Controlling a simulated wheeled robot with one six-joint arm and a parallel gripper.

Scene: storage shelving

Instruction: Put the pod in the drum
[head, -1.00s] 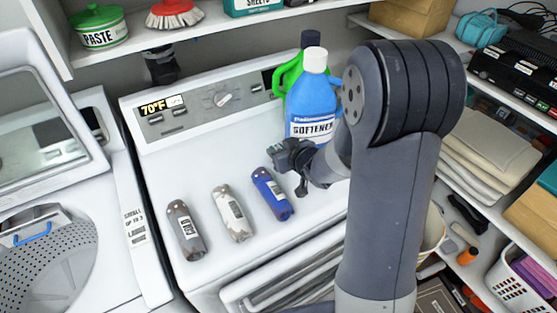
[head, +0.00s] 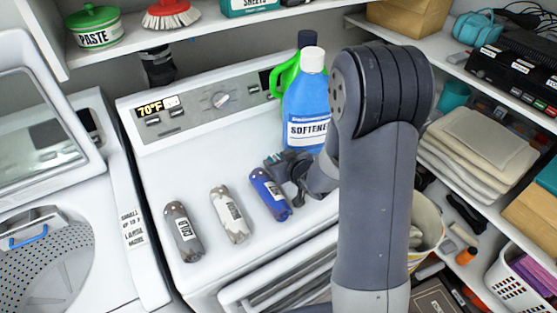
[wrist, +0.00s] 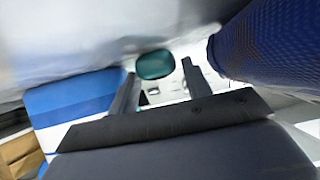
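Three capsule-shaped pods lie in a row on the white dryer top in the head view: a grey one labelled COLD (head: 184,232), a white one (head: 231,214) and a blue one (head: 269,194). My gripper (head: 272,165) is low over the dryer top, just behind and right of the blue pod's upper end. In the wrist view my gripper (wrist: 160,85) has its two fingers apart with nothing held between them. A large blue textured surface, seemingly the blue pod (wrist: 270,45), is close beside the right finger. The perforated metal drum (head: 48,262) is in the open washer at far left.
A blue softener bottle (head: 306,108) stands behind my gripper, with a green jug (head: 285,75) beside it. The dryer's control panel (head: 205,105) rises at the back. The washer's raised lid (head: 45,110) is at left. Shelves with folded cloths (head: 475,145) are at right.

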